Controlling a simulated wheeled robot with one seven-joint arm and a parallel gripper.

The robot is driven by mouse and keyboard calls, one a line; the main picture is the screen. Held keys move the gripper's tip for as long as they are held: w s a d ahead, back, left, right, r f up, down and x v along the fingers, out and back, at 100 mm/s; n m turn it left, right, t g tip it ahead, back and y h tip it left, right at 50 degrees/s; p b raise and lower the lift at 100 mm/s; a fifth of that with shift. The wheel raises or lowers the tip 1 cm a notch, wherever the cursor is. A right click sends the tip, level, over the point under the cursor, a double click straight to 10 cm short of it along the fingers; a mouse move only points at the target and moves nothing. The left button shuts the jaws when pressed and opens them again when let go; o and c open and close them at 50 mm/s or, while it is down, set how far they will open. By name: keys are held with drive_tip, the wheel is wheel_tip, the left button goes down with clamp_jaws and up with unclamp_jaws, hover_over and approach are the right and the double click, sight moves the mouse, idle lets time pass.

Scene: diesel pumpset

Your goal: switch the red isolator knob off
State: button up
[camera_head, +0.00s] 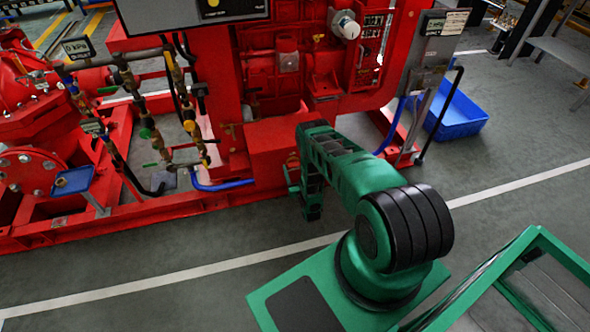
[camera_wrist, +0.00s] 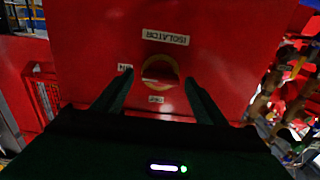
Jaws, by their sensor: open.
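In the wrist view the red isolator knob (camera_wrist: 160,74) sits inside a yellow ring on a red panel (camera_wrist: 100,35). Its grip bar seems to lie roughly level across the ring in this view. An inverted-looking ISOLATOR label is above it, with small labels to its left and below. My gripper (camera_wrist: 158,92) is open and empty. Its two dark fingers stand left and right of the ring, apart from the knob. In the head view my gripper (camera_head: 308,192) is beside the red box (camera_head: 285,140) low on the machine; my arm mostly hides the knob there.
Pipes and valves (camera_head: 150,120) stand left of the box. A grey control box (camera_head: 432,45) and a blue tray (camera_head: 458,112) are to the right. Open floor with a white line (camera_head: 180,275) lies in front of the red base frame (camera_head: 150,215).

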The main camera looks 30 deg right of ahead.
drive_tip(key=shift+w+d, duration=0.1)
drive_tip(key=shift+w, duration=0.15)
